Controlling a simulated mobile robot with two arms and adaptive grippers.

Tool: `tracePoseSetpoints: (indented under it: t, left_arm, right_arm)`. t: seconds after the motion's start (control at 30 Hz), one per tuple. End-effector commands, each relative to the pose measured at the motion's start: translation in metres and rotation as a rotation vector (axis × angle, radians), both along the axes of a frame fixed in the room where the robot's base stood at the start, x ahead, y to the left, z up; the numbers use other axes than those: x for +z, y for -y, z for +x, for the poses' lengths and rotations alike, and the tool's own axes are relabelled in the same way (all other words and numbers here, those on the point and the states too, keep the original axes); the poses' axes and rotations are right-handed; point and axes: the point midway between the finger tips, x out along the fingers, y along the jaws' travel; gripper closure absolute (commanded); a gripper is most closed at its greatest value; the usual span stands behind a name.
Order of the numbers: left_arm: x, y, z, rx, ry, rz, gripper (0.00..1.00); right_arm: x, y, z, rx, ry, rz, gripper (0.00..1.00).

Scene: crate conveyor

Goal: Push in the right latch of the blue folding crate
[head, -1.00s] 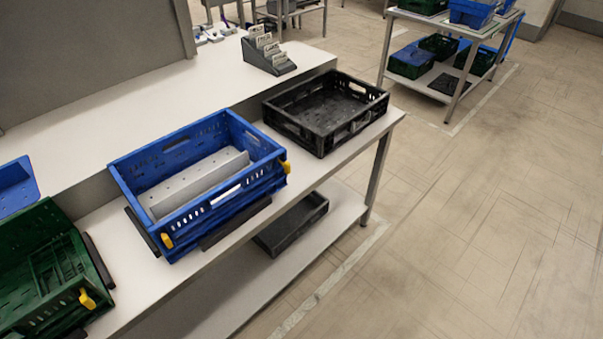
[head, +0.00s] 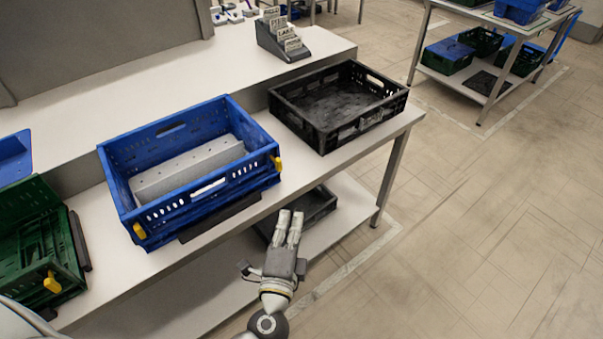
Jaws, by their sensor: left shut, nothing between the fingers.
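The blue folding crate (head: 188,116) stands on the workbench, open at the top, with a grey perforated block (head: 188,172) inside. Its right latch (head: 276,163) is a yellow tab at the right front corner. Its left latch (head: 139,230) is a similar yellow tab at the left front corner. My left gripper (head: 290,226) is shut and empty, in front of the bench edge. In the picture its fingertips lie below the right latch and appear clear of the crate. How far the right latch sticks out is too small to tell. My right gripper is out of view.
A black crate (head: 328,135) stands right of the blue one. A green crate (head: 82,285) with a yellow latch is at the left. A dark tray (head: 318,212) lies on the lower shelf (head: 345,219). The floor in front of the bench is free.

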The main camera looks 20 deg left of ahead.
Motion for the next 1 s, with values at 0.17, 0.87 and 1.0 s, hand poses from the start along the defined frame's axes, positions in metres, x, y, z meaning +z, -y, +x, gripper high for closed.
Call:
tracePoseSetpoints:
  t: [0.17,0.87,1.0]
  left_arm:
    - [0.008,-0.001,0.012,0.002,0.013,0.008,1.00]
    - [0.007,-0.032,0.118,0.001,0.010,0.008,1.00]
    - [0.005,-0.040,0.123,0.000,0.009,0.007,1.00]
  right_arm:
    - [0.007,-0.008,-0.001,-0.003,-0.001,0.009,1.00]
    - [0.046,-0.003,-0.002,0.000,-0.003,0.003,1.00]
    - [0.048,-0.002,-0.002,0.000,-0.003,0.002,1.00]
